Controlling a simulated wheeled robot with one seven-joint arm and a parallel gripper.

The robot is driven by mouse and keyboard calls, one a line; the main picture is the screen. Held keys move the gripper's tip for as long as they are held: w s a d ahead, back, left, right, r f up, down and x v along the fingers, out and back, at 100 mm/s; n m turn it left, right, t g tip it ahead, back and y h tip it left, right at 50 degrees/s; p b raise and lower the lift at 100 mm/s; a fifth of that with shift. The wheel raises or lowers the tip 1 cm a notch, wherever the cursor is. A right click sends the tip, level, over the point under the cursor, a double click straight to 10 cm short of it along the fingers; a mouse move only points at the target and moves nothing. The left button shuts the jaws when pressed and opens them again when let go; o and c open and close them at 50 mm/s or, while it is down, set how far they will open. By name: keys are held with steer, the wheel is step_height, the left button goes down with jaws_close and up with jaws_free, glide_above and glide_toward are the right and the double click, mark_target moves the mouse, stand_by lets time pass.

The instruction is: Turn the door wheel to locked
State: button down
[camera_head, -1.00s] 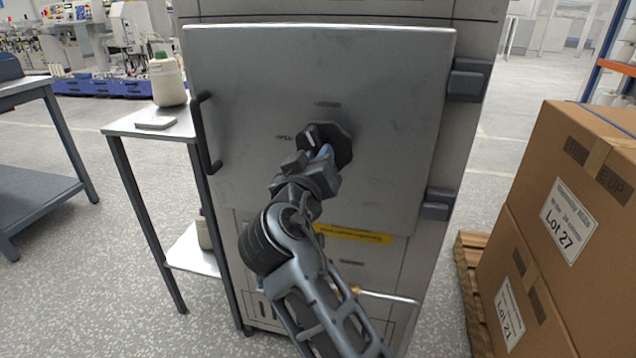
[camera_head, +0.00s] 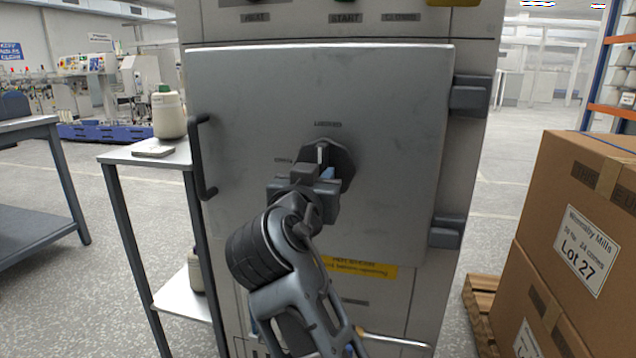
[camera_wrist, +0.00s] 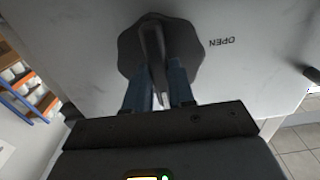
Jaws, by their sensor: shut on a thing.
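The door wheel (camera_head: 340,158) is a dark, many-sided knob on the grey metal door (camera_head: 250,95). A light pointer mark on it stands nearly upright, towards the LOCKED label (camera_head: 327,124) above. The OPEN label (camera_head: 283,160) is to its left. My gripper (camera_head: 317,173) reaches the wheel from below and hides its lower left part. In the wrist view the wheel (camera_wrist: 187,45) has a raised bar across its face, and my gripper (camera_wrist: 159,85) is shut on this bar, one blue-grey finger on each side.
The door has a dark handle (camera_head: 200,158) at left and hinges (camera_head: 468,95) at right. A side table (camera_head: 120,158) with a bottle (camera_head: 167,112) stands at left. Stacked cartons (camera_head: 560,160) stand at right on a pallet. A yellow label (camera_head: 375,271) is below the door.

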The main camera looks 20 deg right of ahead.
steer(key=c, duration=1)
jaws_free()
steer(key=shift+o, duration=0.2)
steer(key=shift+a, duration=0.1)
steer(key=v, duration=0.7)
steer(key=shift+s+p, duration=0.3)
steer(key=shift+p, duration=0.15)
steer(key=shift+a, duration=0.15)
